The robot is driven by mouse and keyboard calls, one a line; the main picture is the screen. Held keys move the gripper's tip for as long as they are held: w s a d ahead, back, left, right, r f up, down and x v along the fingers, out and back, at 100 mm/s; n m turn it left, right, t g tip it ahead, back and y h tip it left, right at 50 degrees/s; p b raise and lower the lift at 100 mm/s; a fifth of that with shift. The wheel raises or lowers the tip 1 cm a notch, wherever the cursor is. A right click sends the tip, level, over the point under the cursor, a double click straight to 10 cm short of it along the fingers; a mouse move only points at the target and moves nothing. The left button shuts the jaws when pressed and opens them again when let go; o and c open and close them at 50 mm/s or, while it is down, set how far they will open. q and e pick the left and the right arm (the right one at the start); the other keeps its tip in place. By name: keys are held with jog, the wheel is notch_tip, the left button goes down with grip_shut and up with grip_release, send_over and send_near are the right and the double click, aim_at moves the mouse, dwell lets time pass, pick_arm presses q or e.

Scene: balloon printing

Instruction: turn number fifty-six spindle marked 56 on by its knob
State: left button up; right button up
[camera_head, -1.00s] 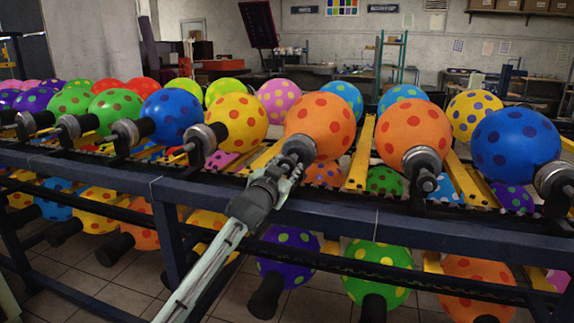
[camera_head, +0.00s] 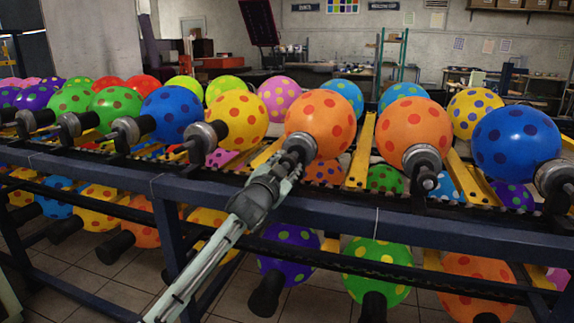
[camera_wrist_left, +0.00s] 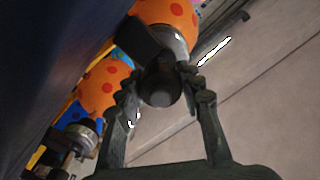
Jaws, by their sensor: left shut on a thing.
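My left gripper (camera_head: 284,170) reaches up from the bottom of the head view to the spindle (camera_head: 299,147) in front of an orange balloon with red dots (camera_head: 320,122). In the left wrist view its two fingers (camera_wrist_left: 162,92) are on either side of the dark round knob (camera_wrist_left: 161,88) at the spindle's end, and it is shut on that knob. The metal collar (camera_wrist_left: 170,40) and the orange balloon (camera_wrist_left: 168,12) show behind the knob. No number 56 can be read on the spindle. My right gripper is not in view.
Spindles with dotted balloons line both sides: a yellow one (camera_head: 237,119) to the left, another orange one (camera_head: 414,133) to the right. A dark blue rack beam (camera_head: 420,228) runs below them. Lower balloons, such as a purple one (camera_head: 290,250), hang under the beam.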

pick_arm(q)
jog(key=o, duration=1.2)
jog(key=v, duration=1.2)
jog(key=shift+r, duration=0.1)
jog(key=shift+s, duration=0.1)
